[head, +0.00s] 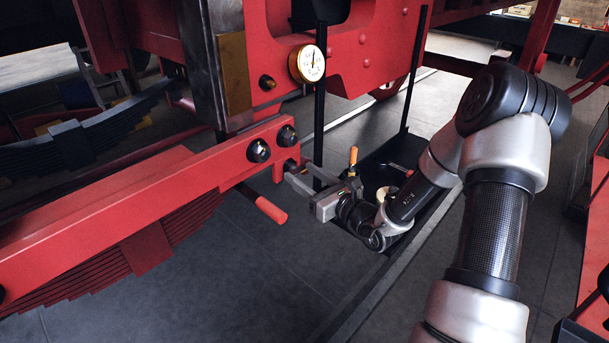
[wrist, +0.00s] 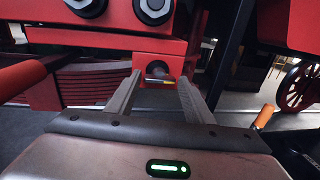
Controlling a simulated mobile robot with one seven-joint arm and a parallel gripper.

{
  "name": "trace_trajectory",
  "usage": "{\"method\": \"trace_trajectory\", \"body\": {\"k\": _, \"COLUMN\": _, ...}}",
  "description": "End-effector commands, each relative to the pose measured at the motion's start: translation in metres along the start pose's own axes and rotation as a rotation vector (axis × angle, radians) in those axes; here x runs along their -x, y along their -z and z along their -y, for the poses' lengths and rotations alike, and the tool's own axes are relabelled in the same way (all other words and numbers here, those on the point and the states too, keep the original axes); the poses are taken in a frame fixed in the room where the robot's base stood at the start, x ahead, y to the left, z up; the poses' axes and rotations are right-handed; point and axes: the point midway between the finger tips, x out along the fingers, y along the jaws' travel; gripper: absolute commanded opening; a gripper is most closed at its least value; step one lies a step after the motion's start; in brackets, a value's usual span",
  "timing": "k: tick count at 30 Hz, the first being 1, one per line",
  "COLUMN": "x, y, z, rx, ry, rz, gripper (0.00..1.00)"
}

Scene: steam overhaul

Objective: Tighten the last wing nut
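My gripper (head: 290,172) reaches toward a red block at the end of the red beam (head: 130,190). In the wrist view its two grey fingers (wrist: 160,76) stand apart on either side of a small dark round fitting (wrist: 158,69) on the red block (wrist: 148,64). A thin bar with a yellow end lies across this fitting. It may be the wing nut, but it is too small to tell. I see no finger clearly touching it. In the head view the fingertips largely hide this spot.
Two large dark nuts (head: 258,150) sit on the beam above. A red-handled bar (head: 270,210) sticks out below left. An orange-handled tool (head: 353,156) stands upright close behind my gripper, by a black tray (head: 408,150). A brass gauge (head: 311,63) is above. Floor below is clear.

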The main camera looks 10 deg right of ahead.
Motion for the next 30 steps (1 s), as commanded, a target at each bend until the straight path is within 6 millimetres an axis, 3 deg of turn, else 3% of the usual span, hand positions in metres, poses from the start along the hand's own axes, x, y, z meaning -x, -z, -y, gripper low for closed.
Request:
{"method": "trace_trajectory", "body": {"k": 14, "x": 0.009, "y": 0.001, "z": 0.001, "rx": 0.001, "ry": 0.002, "rz": -0.002, "gripper": 0.58}}
{"method": "trace_trajectory", "body": {"k": 20, "x": 0.046, "y": 0.002, "z": 0.002, "rx": 0.002, "ry": 0.004, "rz": -0.002, "gripper": 0.58}}
{"method": "trace_trajectory", "body": {"k": 30, "x": 0.129, "y": 0.001, "z": 0.002, "rx": 0.001, "ry": 0.005, "rz": -0.002, "gripper": 0.58}}
